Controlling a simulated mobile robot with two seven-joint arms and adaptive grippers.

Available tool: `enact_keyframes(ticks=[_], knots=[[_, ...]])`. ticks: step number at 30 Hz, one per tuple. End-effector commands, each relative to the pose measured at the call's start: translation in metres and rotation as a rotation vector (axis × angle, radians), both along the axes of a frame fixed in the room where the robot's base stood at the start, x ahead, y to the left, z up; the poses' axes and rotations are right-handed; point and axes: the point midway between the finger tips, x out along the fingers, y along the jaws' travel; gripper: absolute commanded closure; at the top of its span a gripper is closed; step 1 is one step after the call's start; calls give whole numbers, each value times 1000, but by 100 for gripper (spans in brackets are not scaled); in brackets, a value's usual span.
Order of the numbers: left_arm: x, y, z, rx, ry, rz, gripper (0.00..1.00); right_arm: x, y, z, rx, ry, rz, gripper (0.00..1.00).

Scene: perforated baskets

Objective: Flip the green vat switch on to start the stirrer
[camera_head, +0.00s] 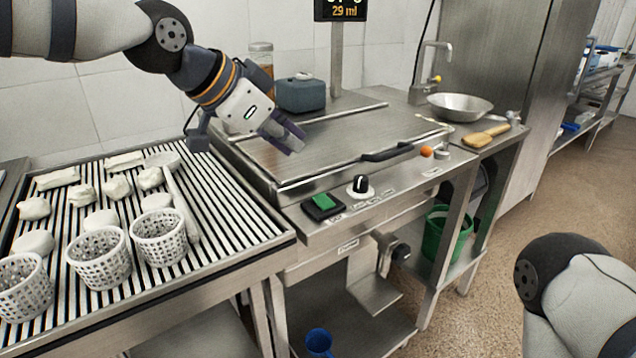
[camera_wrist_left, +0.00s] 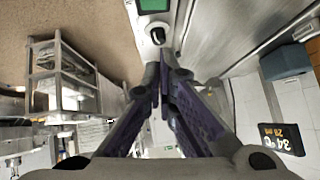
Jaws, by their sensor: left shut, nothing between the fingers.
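The green switch (camera_head: 323,202) sits in a black housing on the front ledge of the steel vat (camera_head: 300,220). It also shows at the top edge of the left wrist view (camera_wrist_left: 153,5), partly cut off. I cannot tell its on or off position. My left gripper (camera_head: 293,143) is shut and empty, above the vat's closed lid, behind and to the left of the switch and apart from it. Its purple fingers (camera_wrist_left: 163,75) meet below the switch in the left wrist view. My right arm shows at the lower right, but its gripper is out of view.
A black-and-white knob (camera_head: 360,186) stands right of the switch, then an orange button (camera_head: 426,151). A black lid handle (camera_head: 388,152) runs along the lid's front. White perforated baskets (camera_head: 100,258) stand on the slatted drain table at left. A display (camera_head: 340,10) hangs above.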

Motion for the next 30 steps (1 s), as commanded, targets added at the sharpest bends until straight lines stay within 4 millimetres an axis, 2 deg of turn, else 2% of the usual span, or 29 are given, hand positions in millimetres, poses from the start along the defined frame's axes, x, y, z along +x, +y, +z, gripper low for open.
enact_keyframes(ticks=[8, 22, 30], knots=[[3, -3, -7, 0, 6, 0, 100, -1, 0, -1, 0, 5, 0, 60], [52, -52, -78, -2, 11, 1, 100, -17, 0, -18, 0, 59, 2, 60], [56, -47, -107, -2, 4, 2, 100, -16, 0, -16, -1, 53, 2, 60]])
